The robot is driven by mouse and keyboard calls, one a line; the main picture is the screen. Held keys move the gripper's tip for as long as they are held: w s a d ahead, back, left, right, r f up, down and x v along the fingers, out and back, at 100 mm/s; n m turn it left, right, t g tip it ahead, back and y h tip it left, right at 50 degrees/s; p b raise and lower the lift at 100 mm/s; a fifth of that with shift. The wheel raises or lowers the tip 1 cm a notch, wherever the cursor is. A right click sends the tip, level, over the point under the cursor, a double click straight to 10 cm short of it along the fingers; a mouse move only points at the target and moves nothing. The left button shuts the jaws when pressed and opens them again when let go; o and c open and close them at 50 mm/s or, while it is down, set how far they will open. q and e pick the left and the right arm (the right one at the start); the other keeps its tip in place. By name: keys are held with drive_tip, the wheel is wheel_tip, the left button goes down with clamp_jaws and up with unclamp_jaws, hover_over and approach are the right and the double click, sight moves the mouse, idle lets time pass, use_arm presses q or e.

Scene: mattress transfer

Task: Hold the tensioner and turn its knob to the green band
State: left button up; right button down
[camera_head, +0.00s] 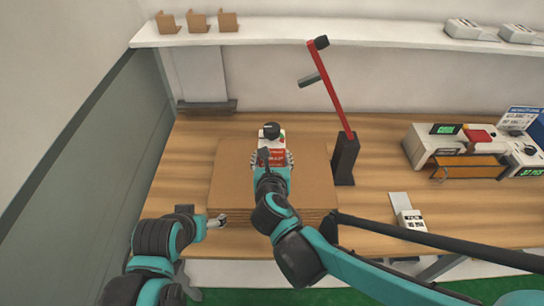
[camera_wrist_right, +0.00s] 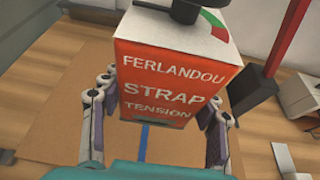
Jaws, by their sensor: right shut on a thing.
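The tensioner (camera_wrist_right: 170,75) is a red and white box lettered "FERLANDOU STRAP TENSION". It is also in the head view (camera_head: 271,156), over the cardboard stack. Its black knob (camera_wrist_right: 185,9) is on top and partly cut off by the frame. Beside the knob is a dial with a green band (camera_wrist_right: 214,19) and a red band (camera_wrist_right: 220,33); the knob's pointing direction is unclear. My right gripper (camera_wrist_right: 160,115) is shut on the tensioner, one finger on each side. My left gripper (camera_head: 217,221) is low at the stack's front left, apart from the tensioner; its finger gap is too small to judge.
The cardboard stack (camera_head: 235,185) lies on the wooden table (camera_head: 375,185). A red lever on a black post (camera_head: 345,158) stands right of the stack. Farther right are a white machine (camera_head: 425,145) and a small white device (camera_head: 411,219). A shelf (camera_head: 350,32) runs behind.

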sight(271, 128)
use_arm(q)
wheel_tip(271, 128, down, 9)
drive_tip(key=b, duration=0.9)
drive_tip(key=shift+f, duration=0.2)
use_arm(e)
drive_tip(key=shift+f, duration=5.25)
use_arm(q)
drive_tip(key=shift+r, duration=0.1)
drive_tip(key=shift+r, duration=0.15)
drive_tip(key=c, duration=0.5)
drive_tip(key=w+d+r+n+g, duration=0.2)
drive_tip(key=w+d+r+n, duration=0.2)
drive_tip(key=r, duration=0.5)
drive_tip(key=w+d+r+n+g, duration=0.2)
drive_tip(key=w+d+r+n, duration=0.2)
drive_tip(key=r, duration=0.5)
drive_tip(key=w+d+r+n+g, duration=0.2)
drive_tip(key=w+d+r+n, duration=0.1)
drive_tip(key=w+d+r, duration=0.5)
drive_tip(key=shift+w+d+r+n, duration=0.1)
drive_tip(key=shift+d+r+n, duration=0.2)
drive_tip(key=shift+r+n, duration=0.1)
drive_tip(key=shift+d+r+n+g, duration=0.2)
drive_tip(key=shift+d+n+g, duration=0.1)
drive_tip(key=shift+d+n, duration=0.15)
drive_tip(key=f, duration=1.2)
drive_tip(key=shift+w+d, duration=0.1)
drive_tip(key=shift+w, duration=0.1)
drive_tip(key=c, duration=1.2)
